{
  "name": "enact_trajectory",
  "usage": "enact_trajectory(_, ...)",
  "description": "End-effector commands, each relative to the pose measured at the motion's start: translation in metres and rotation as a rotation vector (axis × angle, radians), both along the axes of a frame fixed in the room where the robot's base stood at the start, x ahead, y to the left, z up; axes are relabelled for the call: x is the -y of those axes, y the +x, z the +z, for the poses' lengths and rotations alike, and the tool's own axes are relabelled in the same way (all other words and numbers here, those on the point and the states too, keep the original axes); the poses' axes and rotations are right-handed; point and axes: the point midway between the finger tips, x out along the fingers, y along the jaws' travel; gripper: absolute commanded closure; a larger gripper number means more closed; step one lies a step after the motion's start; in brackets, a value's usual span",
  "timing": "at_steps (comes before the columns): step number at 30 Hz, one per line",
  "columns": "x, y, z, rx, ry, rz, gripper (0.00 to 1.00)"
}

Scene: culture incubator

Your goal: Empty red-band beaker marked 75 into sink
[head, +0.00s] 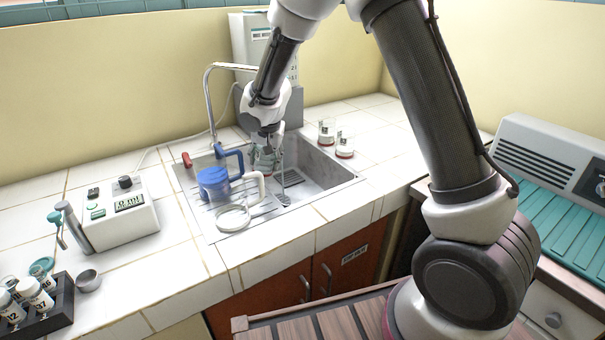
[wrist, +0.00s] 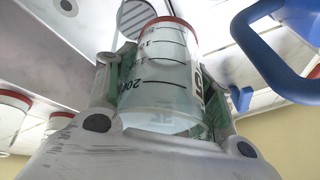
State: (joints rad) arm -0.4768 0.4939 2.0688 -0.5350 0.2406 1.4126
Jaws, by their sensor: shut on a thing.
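My gripper (head: 268,143) is shut on a clear beaker (head: 262,163) over the left part of the sink basin (head: 334,178). In the wrist view my gripper (wrist: 165,82) has a finger on each side of the beaker (wrist: 160,68). Two more red-band beakers (head: 326,132) (head: 345,146) stand on the counter behind the sink's right end.
A blue jug (head: 213,184) and a white-handled vessel (head: 234,218) stand on the drainboard, close to the left of my gripper. The faucet (head: 209,98) rises behind them. A device with a display (head: 122,213) and a bottle rack (head: 58,312) are at left.

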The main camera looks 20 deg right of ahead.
Motion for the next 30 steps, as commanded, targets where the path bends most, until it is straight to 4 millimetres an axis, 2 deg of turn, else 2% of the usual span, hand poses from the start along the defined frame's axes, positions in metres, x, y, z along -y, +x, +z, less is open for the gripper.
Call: enact_trajectory(30,0.0082,0.0004,-0.0047,0.011,0.112,-0.003,0.85)
